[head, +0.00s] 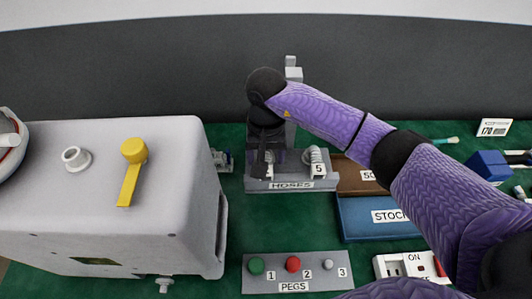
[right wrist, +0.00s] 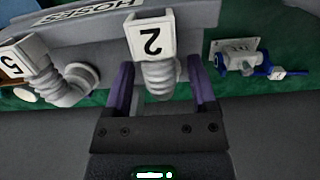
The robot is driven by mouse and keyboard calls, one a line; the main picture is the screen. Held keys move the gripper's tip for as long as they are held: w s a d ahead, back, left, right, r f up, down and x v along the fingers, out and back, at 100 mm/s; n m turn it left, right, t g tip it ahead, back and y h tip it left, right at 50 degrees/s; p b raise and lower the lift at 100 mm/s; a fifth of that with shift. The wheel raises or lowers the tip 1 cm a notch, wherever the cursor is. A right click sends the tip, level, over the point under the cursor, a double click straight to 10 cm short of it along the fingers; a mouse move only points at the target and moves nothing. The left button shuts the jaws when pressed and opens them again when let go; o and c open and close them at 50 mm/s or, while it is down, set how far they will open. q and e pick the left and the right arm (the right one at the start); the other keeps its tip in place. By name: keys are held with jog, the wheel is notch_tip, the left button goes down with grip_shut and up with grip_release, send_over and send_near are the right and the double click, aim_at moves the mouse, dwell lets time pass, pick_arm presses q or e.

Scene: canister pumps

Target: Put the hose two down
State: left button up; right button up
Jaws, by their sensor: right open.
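Hose two (right wrist: 158,75) is a short grey ribbed hose with a white block marked 2. In the right wrist view it stands between the two fingers of my right gripper (right wrist: 159,70). The fingers are open, with a visible gap on each side of the hose. In the head view my right gripper (head: 262,163) points down at the left part of the grey rack marked HOSES (head: 291,186) and hides most of hose two. Hose five (head: 314,155) stands at the rack's right part. My left gripper is not in view.
A large grey canister housing (head: 165,220) with a yellow lever (head: 132,165) fills the left. A pegs panel (head: 292,273) lies in front. A blue stock tray (head: 372,228) and a brown tray (head: 355,174) are right of the rack. Green mat between rack and pegs is clear.

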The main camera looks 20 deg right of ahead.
notch_tip(320, 180, up, 2)
jog(key=shift+r+p, duration=0.1)
jog(key=shift+p, duration=0.55)
notch_tip(320, 180, up, 11)
jog(key=shift+w+p, duration=0.4)
jog(key=shift+d, duration=0.1)
